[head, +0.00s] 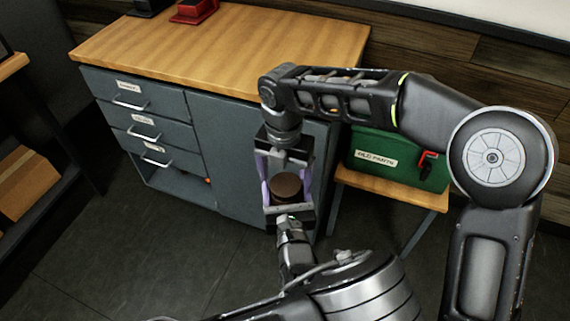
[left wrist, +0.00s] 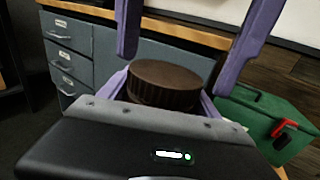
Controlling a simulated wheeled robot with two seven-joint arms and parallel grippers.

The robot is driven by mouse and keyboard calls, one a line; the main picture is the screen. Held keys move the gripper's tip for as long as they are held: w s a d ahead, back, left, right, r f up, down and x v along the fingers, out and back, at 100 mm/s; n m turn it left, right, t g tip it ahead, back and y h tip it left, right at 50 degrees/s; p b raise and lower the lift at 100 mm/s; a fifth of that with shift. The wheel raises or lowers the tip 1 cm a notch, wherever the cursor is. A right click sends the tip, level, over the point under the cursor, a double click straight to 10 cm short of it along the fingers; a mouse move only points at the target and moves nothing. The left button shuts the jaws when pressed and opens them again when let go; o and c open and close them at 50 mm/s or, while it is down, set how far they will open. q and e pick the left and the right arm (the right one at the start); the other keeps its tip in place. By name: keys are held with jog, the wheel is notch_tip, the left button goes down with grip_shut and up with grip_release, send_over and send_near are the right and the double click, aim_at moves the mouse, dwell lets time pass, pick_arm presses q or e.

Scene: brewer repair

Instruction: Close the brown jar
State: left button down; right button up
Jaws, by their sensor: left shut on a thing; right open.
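The brown jar (head: 287,187) is held upright in front of the cabinet, and its round, ribbed brown top also shows in the left wrist view (left wrist: 165,84). Its lower body is hidden by my left gripper, so I cannot tell whether the top is a seated lid. My left gripper (head: 290,207) comes from below and is shut on the jar, with purple fingers on both sides of it. My right gripper (head: 286,172) reaches down from above, open. Its purple fingers straddle the space above the jar, apart from each other in the left wrist view (left wrist: 190,45).
A grey cabinet with drawers (head: 150,125) and a wooden top (head: 230,45) stands behind. A red object (head: 194,11) sits on its far edge. A green parts box (head: 390,160) rests on a small wooden table (head: 400,193) at right. A shelf (head: 25,185) stands at left.

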jog(key=shift+f, duration=0.65)
jog(key=shift+c, duration=0.5)
jog(key=c, duration=1.3)
jog(key=m, duration=0.7)
jog(key=shift+c, duration=0.2)
jog(key=o, duration=1.3)
jog(key=shift+o, duration=1.2)
jog(key=shift+s, duration=0.1)
